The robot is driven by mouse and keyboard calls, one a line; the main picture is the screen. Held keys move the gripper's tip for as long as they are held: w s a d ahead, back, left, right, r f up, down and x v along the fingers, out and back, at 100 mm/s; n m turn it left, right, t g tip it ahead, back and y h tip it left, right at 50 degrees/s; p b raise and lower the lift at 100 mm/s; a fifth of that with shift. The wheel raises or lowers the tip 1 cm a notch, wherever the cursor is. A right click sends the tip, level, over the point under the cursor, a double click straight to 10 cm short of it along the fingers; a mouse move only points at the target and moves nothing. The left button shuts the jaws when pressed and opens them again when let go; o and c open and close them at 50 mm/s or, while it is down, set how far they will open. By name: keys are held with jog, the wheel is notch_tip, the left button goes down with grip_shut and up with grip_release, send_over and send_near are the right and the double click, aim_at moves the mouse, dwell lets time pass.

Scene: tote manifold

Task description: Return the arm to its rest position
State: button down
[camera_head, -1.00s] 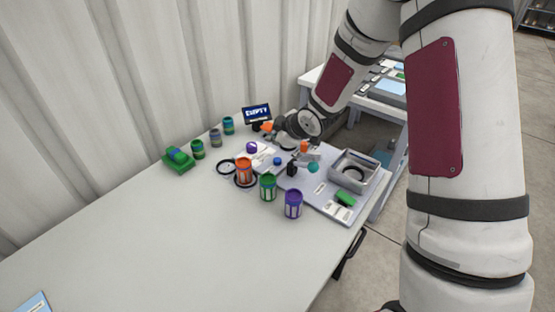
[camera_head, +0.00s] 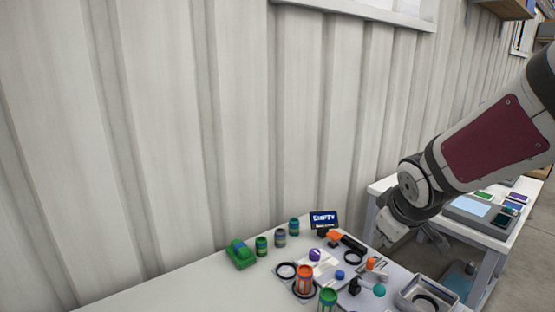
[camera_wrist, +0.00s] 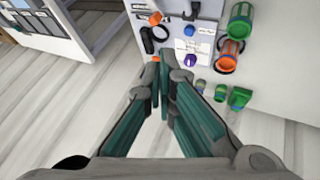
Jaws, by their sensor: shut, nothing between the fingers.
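My gripper (camera_wrist: 164,68) is shut and empty in the wrist view, its two green fingers meeting near the picture's middle. It is above the table's edge, apart from everything on the table. In the head view my arm reaches in from the right, and its wrist hangs at the table's far right end. The fingers are hard to make out there.
On the table stand an orange jar (camera_head: 304,279), a green jar (camera_head: 327,299), small jars (camera_head: 261,246), a green block (camera_head: 240,254), a dark sign (camera_head: 323,220) and a grey tray (camera_head: 408,299). A corrugated wall runs behind. A second table (camera_head: 487,260) stands right.

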jog(key=s+a+r+m+g, duration=0.1)
jog(key=s+r+m, duration=0.2)
jog(key=s, duration=1)
jog(key=s+a+r+m+g+y+p, duration=0.1)
jog(key=s+a+r+m, duration=0.1)
jog(key=s, duration=1.1)
jog(key=shift+a+r+m+g, duration=0.3)
jog(key=shift+r+m+g, duration=0.1)
jog(key=shift+r+m, duration=0.3)
jog(key=shift+s, duration=0.1)
